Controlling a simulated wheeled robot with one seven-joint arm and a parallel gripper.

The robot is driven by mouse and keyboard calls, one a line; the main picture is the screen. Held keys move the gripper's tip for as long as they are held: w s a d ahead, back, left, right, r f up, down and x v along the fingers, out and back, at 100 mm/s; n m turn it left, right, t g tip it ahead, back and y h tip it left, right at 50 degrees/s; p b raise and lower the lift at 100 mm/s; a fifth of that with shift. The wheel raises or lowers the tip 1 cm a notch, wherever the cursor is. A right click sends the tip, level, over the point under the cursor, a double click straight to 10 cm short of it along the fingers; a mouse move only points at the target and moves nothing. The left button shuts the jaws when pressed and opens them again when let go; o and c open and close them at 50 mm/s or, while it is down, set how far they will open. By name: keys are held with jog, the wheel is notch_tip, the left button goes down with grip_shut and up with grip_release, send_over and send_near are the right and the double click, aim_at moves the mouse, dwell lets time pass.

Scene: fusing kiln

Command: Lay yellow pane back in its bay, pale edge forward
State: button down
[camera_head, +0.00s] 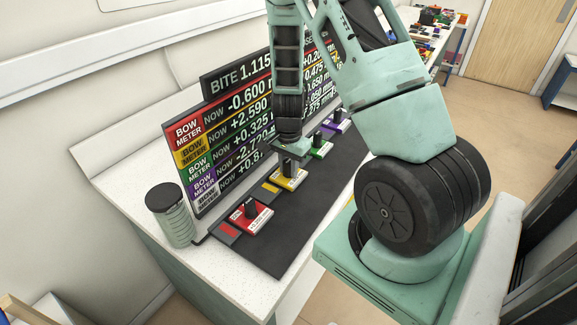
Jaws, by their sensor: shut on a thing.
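The yellow pane (287,183) is a small square with a post on top, at the middle of the dark mat (262,255). It lies level beside a yellow patch (271,187) on the mat. My gripper (290,163) comes down from above and is shut on the pane's post. The fingers and arm hide part of the post and the pane's far side. I cannot tell whether the pane touches the mat or hangs just above it, nor clearly which side has the pale edge.
A red pane (250,217) with a black knob lies nearer, beside a red patch (229,230). Green (320,149) and purple (337,123) panes lie farther along the mat. A bow meter board (228,135) stands behind. A dark-lidded ribbed jar (170,215) stands at the left.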

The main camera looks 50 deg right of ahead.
jog(key=shift+f, duration=0.15)
jog(key=c, duration=1.2)
grip_release()
jog(key=shift+o, duration=0.2)
